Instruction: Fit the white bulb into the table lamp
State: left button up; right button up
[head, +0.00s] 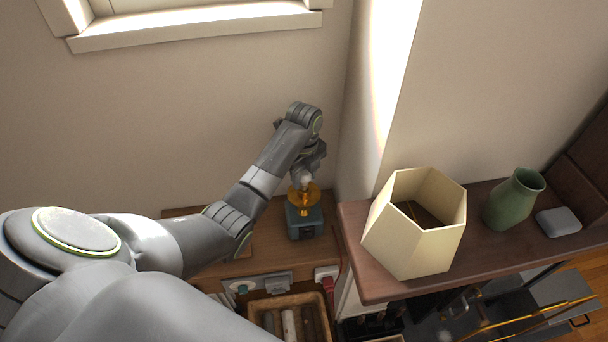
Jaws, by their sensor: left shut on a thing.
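The table lamp (304,222) stands on a wooden surface by the wall, with a blue-grey block base and a round gold part on top. My left gripper (307,174) is directly over the lamp, pointing down, and is shut on the white bulb (305,182). The bulb is small and partly hidden by the gripper. It is at the gold top of the lamp; I cannot tell whether it is seated in the socket or just above it. My right gripper is not in view.
A cream lampshade (400,240) stands on the brown shelf (366,290) to the right, with a green vase (511,203) and a pale box (558,222) beyond it. A wall corner rises close right of the gripper.

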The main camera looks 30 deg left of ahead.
pick_arm(q)
jog(key=shift+f+b, duration=0.55)
jog(key=shift+f, duration=0.6)
jog(key=o, duration=1.1)
jog(key=shift+r+p, duration=0.75)
jog(key=shift+r, duration=2.3)
jog(key=shift+f, duration=0.1)
